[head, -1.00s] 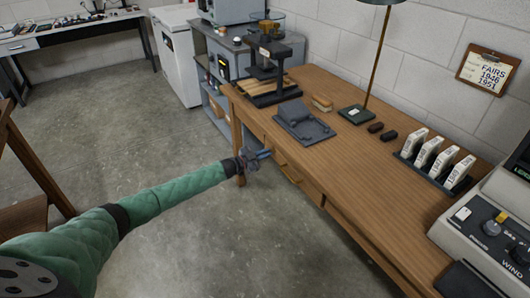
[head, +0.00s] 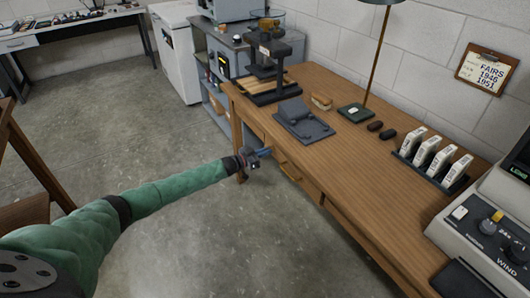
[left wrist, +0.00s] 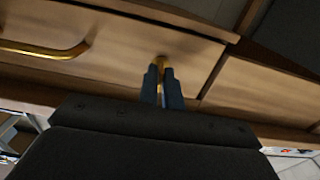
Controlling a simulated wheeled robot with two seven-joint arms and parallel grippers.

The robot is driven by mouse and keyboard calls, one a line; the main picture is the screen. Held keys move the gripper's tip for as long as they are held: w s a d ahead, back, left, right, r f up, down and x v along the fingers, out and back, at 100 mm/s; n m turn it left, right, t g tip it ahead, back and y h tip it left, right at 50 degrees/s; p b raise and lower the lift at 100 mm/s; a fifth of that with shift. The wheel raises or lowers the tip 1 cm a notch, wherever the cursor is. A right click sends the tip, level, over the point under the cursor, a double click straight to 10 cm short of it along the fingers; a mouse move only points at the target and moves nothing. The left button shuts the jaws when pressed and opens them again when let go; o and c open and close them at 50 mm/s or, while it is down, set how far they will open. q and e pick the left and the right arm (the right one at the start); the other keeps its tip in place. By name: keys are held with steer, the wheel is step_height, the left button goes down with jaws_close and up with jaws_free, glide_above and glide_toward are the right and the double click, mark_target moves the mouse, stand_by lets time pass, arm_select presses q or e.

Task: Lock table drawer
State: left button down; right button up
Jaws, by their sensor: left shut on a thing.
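The wooden table (head: 330,165) has a drawer front (left wrist: 115,55) on its near side, with a curved brass handle (left wrist: 50,50) that also shows in the head view (head: 289,171). A small brass piece, which looks like a key (left wrist: 160,61), stands at the drawer front to the right of the handle. My left gripper (head: 265,152) is at that front, and its blue fingers show in the left wrist view (left wrist: 162,82). They are shut on the brass piece and hide most of it. The drawer looks shut. My right gripper is not in view.
On the tabletop are a dark grey device (head: 302,120), a black stand (head: 272,70), a lamp base (head: 356,112) and a rack of white cards (head: 432,160). A grey console (head: 490,225) sits at the right. The floor (head: 190,230) before the table is clear.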

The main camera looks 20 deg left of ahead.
arm_select(q)
steer(key=c, duration=1.6)
jaws_free()
steer(key=shift+c, duration=0.2)
